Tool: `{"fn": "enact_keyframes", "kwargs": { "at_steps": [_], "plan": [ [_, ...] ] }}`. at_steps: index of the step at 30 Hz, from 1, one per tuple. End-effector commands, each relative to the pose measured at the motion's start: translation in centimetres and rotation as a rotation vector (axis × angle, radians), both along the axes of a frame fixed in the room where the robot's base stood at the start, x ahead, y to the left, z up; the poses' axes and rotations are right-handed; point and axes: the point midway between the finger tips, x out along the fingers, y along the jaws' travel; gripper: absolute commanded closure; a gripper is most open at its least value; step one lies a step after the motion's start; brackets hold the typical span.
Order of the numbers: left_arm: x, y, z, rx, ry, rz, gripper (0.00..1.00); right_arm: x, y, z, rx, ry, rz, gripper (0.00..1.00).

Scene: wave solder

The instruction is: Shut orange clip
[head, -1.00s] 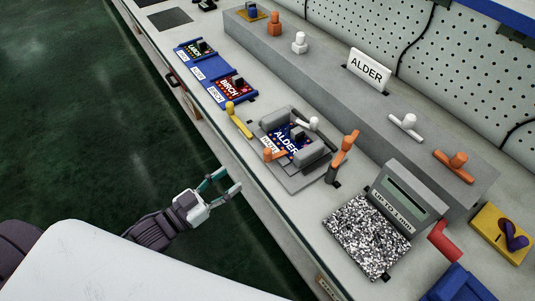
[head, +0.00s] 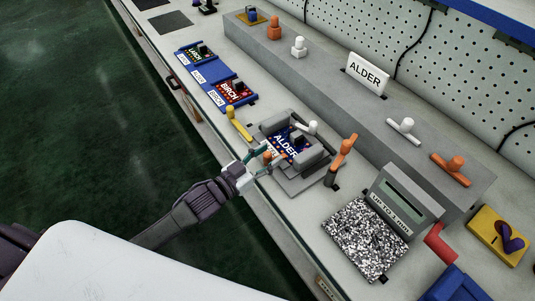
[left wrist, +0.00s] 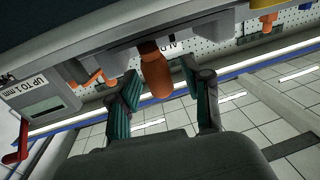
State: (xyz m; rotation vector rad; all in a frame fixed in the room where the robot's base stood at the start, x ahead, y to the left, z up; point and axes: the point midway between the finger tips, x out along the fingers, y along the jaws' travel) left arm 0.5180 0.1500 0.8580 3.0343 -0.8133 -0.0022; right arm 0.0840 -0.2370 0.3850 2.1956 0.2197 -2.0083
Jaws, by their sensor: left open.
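The orange clip (head: 267,158) is a small orange handle at the near edge of the grey fixture (head: 311,182) that holds the blue ALDER board (head: 287,142). In the left wrist view the orange clip (left wrist: 155,72) stands between the two fingers. My left gripper (head: 262,159) is open around the orange clip in the head view, with a finger on each side. It also shows in the left wrist view (left wrist: 158,95), its teal pads apart. I cannot tell whether a finger touches the clip. My right gripper is not in view.
A yellow handle (head: 237,122) lies left of the fixture and a white knob (head: 313,127) is on its far side. An orange lever (head: 346,152) stands to its right, near the speckled plate (head: 364,237). A blue rack (head: 218,91) holds other boards.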

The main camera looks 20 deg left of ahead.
Motion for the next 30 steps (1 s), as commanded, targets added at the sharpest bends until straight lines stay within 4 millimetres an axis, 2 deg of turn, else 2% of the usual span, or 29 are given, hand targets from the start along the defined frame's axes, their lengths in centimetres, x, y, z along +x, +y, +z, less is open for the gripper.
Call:
{"fn": "enact_keyframes", "kwargs": {
  "at_steps": [9, 18, 23, 30],
  "plan": [
    [0.2, -0.1, 0.0, -0.001, -0.001, 0.000, 0.53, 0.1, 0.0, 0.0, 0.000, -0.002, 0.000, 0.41],
    [0.2, -0.1, 0.0, -0.001, -0.001, 0.000, 1.00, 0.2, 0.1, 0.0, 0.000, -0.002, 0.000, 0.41],
    [0.1, -0.2, 0.1, -0.002, -0.001, 0.006, 1.00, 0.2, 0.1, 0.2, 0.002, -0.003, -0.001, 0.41],
    [-0.1, -0.5, 0.3, -0.008, 0.000, 0.102, 1.00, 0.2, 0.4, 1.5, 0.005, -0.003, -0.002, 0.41]
  ]
}}
